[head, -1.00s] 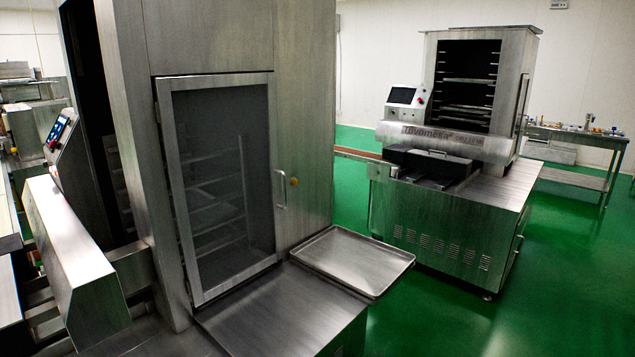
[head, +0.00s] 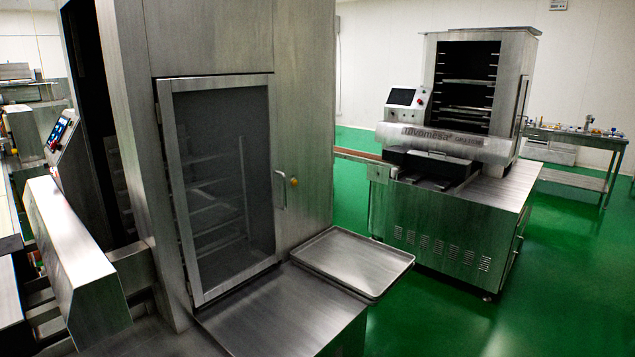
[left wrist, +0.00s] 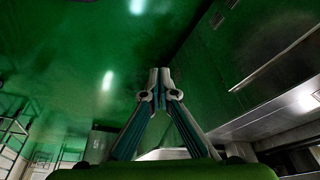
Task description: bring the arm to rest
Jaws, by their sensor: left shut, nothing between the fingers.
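My left gripper (left wrist: 159,82) shows in the left wrist view with its two fingertips together and nothing between them. Green floor lies beyond the fingertips, and no object touches them. Neither gripper nor arm shows in the head view. My right gripper is in no view.
A steel cabinet with a closed glass door (head: 225,180) stands near. An empty metal tray (head: 352,260) lies on the ledge (head: 275,310) before it. The encrusting machine (head: 450,220) stands behind at the right, with a steel table (head: 575,137) beyond. Green floor (head: 560,280) is clear at the right.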

